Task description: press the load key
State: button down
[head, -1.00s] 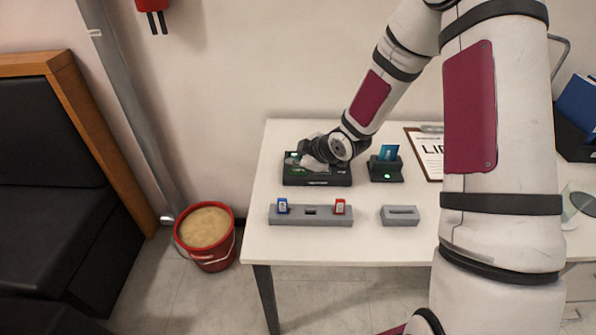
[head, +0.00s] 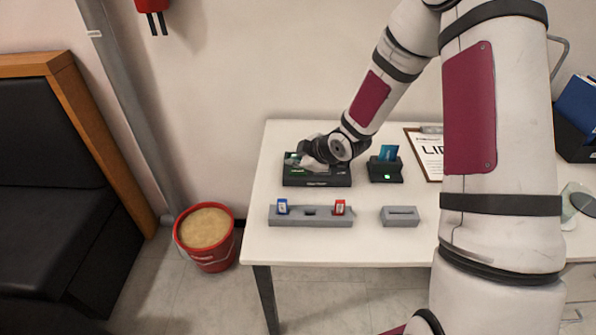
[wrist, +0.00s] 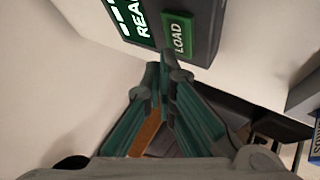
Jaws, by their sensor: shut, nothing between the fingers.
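The green load key (wrist: 178,35), lettered LOAD, is on a dark device beside a lit green screen (wrist: 138,18) that shows the letters REA. In the head view the dark device (head: 325,178) stands at the back left of the table, partly hidden by my wrist and gripper. My gripper (wrist: 166,58) is shut and empty. Its fingertips are at the near edge of the load key in the wrist view; I cannot tell whether they touch it. The key itself is hidden in the head view.
A card reader (head: 386,174) with a blue card stands right of the device. In front are a grey rack (head: 311,217) with a blue and a red piece, and a grey slotted block (head: 400,216). A clipboard (head: 430,160) lies further right. A red bucket (head: 206,255) is on the floor.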

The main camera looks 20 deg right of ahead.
aim_at(296, 173)
jog(key=shift+f+b, duration=0.4)
jog(key=shift+f, duration=0.05)
jog(key=shift+f+b, duration=0.3)
jog(key=shift+f, duration=0.1)
dwell(0.7)
jog(key=shift+r, duration=0.15)
jog(key=shift+r+p, duration=0.65)
jog(key=shift+r, duration=0.05)
jog(key=shift+r+p, duration=2.05)
jog(key=shift+r, duration=0.45)
